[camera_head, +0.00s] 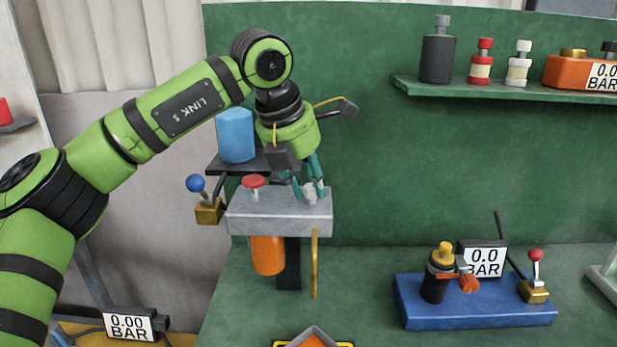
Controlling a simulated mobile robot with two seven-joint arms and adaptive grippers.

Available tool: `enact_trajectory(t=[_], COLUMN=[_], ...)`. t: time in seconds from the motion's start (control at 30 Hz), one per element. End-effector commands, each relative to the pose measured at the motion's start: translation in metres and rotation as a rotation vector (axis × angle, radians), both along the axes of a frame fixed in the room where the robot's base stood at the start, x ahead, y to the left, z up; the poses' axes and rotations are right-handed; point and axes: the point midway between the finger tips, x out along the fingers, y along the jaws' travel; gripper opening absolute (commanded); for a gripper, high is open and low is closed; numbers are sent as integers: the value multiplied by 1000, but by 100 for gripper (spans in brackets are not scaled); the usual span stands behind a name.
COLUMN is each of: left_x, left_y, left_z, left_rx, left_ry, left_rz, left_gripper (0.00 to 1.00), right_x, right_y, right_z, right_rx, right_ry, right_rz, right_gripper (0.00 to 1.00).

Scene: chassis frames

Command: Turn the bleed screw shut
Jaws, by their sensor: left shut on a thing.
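A grey block (280,217) stands in front of the green back panel, left of the middle. On its top are a red mushroom knob (254,181) on the left and a small pale metal fitting (310,191) on the right, which looks like the bleed screw. My left gripper (309,195) points down with its teal fingers shut around this fitting. The fingers partly hide it, so its turn angle cannot be read. My right gripper is not in view.
A blue-ball lever (196,184) and a light-blue cylinder (235,135) are close to the left arm's wrist. An orange cup (267,254) and a yellow tube (314,264) hang below the block. A blue base (478,310) with a gauge stands right. A shelf (500,93) holds bottles.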

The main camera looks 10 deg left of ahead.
Motion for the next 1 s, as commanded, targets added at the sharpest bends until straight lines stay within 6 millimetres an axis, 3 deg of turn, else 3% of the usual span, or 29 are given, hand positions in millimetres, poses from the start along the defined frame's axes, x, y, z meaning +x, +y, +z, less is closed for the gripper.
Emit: enact_trajectory(t=[0.6, 1.0], left_x=[3, 4], left_y=[2, 2], left_z=[4, 2], left_rx=[-5, -2], left_ry=[3, 2], left_rz=[-571, -802], left_gripper=[0, 0], right_x=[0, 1], right_y=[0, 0], right_z=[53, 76], right_rx=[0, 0], right_ry=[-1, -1], right_rz=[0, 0], right_gripper=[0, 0])
